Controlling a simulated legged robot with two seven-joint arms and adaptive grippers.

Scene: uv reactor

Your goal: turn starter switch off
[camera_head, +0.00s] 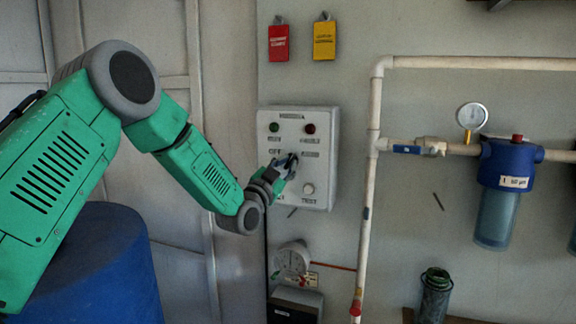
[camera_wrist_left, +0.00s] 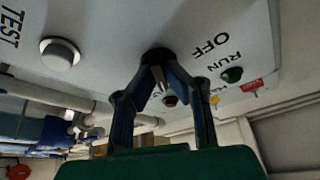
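The starter switch is a small black knob (camera_wrist_left: 157,56) on a light grey control box (camera_head: 322,185) on the wall; in the head view my gripper mostly covers it. "OFF" and "RUN" labels show near it in the wrist view. My left gripper (camera_head: 288,162) is at the front of the box. In the left wrist view, its two dark fingers (camera_wrist_left: 158,66) come together at the knob and appear closed on it. The knob's exact angle is hidden by the fingertips. My right gripper is in neither view.
The box has a green lamp (camera_head: 274,127), a red lamp (camera_head: 311,129) and a round white button (camera_wrist_left: 60,54) beside "TEST". Pipes (camera_head: 373,150) and a blue filter (camera_head: 505,165) are on the right. A blue drum (camera_head: 90,265) stands lower left.

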